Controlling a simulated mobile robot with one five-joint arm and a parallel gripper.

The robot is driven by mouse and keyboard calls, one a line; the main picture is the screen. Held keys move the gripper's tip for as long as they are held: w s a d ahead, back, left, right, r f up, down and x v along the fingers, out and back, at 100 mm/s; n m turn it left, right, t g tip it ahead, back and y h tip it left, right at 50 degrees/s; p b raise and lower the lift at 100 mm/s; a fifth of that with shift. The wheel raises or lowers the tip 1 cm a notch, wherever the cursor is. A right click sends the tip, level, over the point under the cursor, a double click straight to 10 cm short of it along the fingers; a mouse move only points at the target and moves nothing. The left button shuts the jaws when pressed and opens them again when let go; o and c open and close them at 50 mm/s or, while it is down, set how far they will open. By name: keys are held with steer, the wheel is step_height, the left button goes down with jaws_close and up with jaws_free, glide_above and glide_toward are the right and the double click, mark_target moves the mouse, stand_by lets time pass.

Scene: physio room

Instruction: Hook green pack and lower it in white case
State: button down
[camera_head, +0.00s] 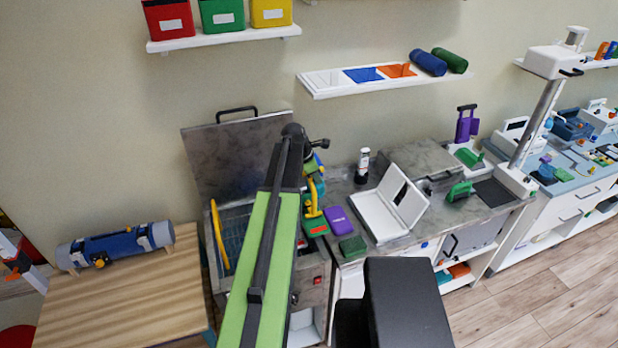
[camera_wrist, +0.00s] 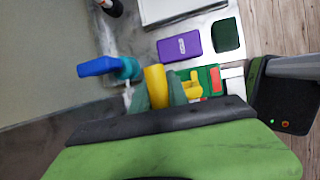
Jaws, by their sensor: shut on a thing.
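My gripper (camera_wrist: 160,92) is shut on a yellow tool (camera_wrist: 154,76). The tool also shows in the head view (camera_head: 312,192), slanting down from my arm. A bright green pack with a red patch (camera_head: 316,229) lies just below the tool's lower end. In the wrist view, the green pack (camera_wrist: 206,73) has a yellow piece lying over it; I cannot tell whether that is the tool's hook, or whether it is caught. A dark green pack (camera_head: 352,247) lies apart, near the front edge. The open white case (camera_head: 378,217) stands to the right, its lid raised. My arm hides part of the gripper.
A purple pack (camera_head: 339,219) lies between the bright green pack and the white case. A dark bottle with a white top (camera_head: 362,166) stands behind. A blue and teal object (camera_wrist: 110,67) is close to my gripper. A basin with a raised grey lid (camera_head: 238,156) is at left.

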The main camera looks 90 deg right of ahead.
steer(key=s+d, duration=0.3)
steer(key=s, duration=1.1)
steer(key=s+d, duration=0.4)
steer(key=s, duration=1)
steer(key=shift+s, duration=0.25)
stand_by(0.4)
steer(key=shift+f, duration=0.1)
steer(key=shift+f+b, duration=0.6)
steer(key=shift+b, duration=0.1)
steer(key=shift+a+f, duration=0.1)
stand_by(1.8)
